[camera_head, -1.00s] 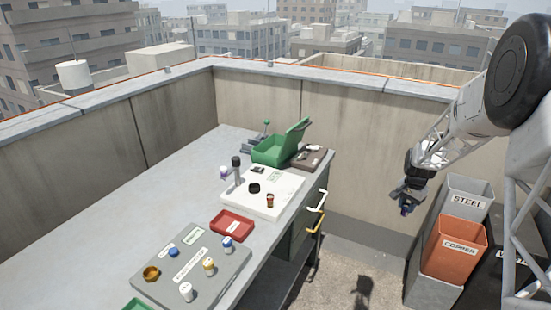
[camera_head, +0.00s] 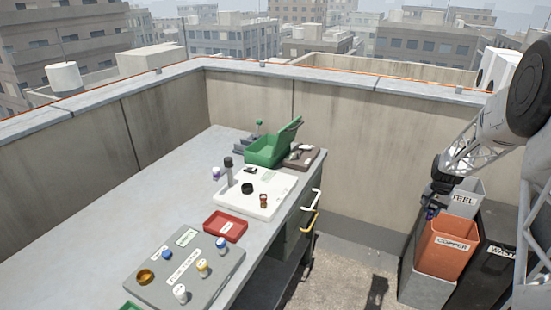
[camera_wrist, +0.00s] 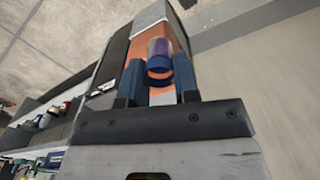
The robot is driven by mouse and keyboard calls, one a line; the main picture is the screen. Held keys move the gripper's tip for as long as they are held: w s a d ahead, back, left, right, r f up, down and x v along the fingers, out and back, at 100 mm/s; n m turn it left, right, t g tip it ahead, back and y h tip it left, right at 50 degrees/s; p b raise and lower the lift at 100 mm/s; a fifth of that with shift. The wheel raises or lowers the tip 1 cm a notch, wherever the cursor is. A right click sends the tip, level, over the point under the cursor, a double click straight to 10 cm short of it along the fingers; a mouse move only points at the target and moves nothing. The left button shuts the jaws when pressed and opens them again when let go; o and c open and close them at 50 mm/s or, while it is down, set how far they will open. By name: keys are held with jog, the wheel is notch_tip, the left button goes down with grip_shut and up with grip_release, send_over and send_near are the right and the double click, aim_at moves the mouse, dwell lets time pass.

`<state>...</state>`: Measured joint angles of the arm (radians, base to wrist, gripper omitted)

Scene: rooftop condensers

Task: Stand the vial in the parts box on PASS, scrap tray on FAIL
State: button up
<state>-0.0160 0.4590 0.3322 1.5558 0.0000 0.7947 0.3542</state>
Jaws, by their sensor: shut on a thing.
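My gripper (camera_head: 432,212) hangs at the right, in front of the waste bins and away from the table. In the wrist view my gripper (camera_wrist: 159,80) is shut on a vial (camera_wrist: 158,52) with a blue end and a purplish, see-through body. The vial's far end is hard to make out. A green box (camera_head: 268,152) with its lid raised stands at the far end of the table; I take it for the parts box. A red tray (camera_head: 212,224) with a white label, likely the scrap tray, lies mid-table. The label text is too small to read.
Several capped vials stand on a grey board (camera_head: 215,268). A white board (camera_head: 232,206) carries a dark post, a black ring and a small brown vial. Bins marked STEEL (camera_head: 466,188), COPPER (camera_head: 447,250) and WASTE (camera_head: 495,270) stand at the right. Open floor separates table and bins.

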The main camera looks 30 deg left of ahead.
jog(key=w+a+r+m, duration=0.2)
jog(key=w+a+r, duration=0.2)
jog(key=a, duration=0.5)
jog(key=w+a+r+m, duration=0.3)
jog(key=a+r, duration=0.2)
jog(key=a, duration=0.4)
jog(key=w+a+r+m, duration=0.2)
jog(key=w+a+r, duration=0.2)
jog(key=a, duration=0.5)
jog(key=s+a+r+m, duration=0.1)
jog(key=a+r+m, duration=0.45)
jog(key=a, duration=0.85)
jog(key=a+r+m, duration=0.2)
jog(key=a+r, duration=0.7)
jog(key=a, duration=0.6)
jog(key=s+a, duration=0.3)
jog(key=a, duration=0.4)
jog(key=s+a+f+m, duration=0.2)
jog(key=s+a+f, duration=0.3)
jog(key=a+f, duration=0.4)
jog(key=shift+s+a+f, duration=0.2)
jog(key=shift+f, duration=1.75)
jog(key=shift+f, duration=3.1)
